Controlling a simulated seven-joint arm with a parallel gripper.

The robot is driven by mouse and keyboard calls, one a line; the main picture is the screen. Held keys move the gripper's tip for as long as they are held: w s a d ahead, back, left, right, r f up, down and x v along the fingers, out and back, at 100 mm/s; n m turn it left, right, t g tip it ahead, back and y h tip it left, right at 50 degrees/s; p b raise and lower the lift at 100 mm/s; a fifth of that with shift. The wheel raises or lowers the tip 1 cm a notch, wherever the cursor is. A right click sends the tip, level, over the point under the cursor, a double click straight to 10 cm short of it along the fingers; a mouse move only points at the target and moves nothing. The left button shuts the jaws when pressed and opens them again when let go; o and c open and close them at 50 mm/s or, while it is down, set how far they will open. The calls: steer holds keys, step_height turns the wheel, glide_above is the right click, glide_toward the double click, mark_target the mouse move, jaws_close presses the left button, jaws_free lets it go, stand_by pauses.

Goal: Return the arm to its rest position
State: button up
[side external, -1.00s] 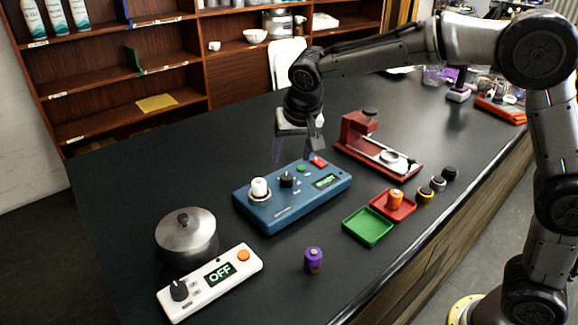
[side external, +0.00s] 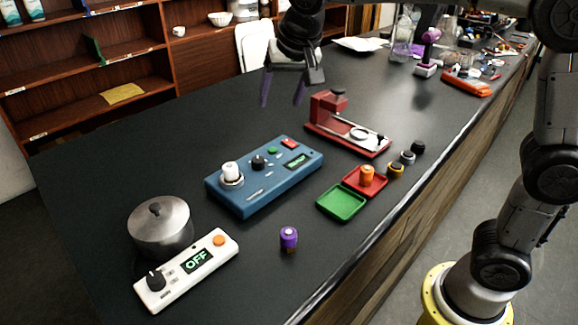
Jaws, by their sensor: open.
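My gripper (side external: 283,88) hangs above the far part of the dark counter, behind the blue control box. Its two purple-grey fingers point down, apart and empty, touching nothing. The blue box (side external: 265,180) carries a white knob-like piece (side external: 230,172), a black knob, a green button, a red switch and a small lit display. The red stand (side external: 345,125) is to the right of my gripper and lower in the picture. My upper arm runs out of the top of the picture.
A metal pot (side external: 160,228) and a white controller reading OFF (side external: 187,270) are at front left. Clutter is at back right.

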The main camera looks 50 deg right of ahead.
steer(key=s+d+r, duration=0.1)
steer(key=s+d, duration=0.2)
steer(key=s, duration=0.5)
steer(key=s+d+r, duration=0.2)
steer(key=s+d, duration=0.1)
steer(key=s, duration=0.4)
steer(key=s+f+n+y, duration=0.1)
steer(key=s+f+n, duration=0.5)
steer(key=s+f, duration=0.4)
steer(key=s, duration=0.2)
steer(key=shift+s+a+f+n+y, duration=0.25)
steer(key=shift+s+f+n+y, duration=0.05)
steer(key=shift+s+f+y, duration=0.1)
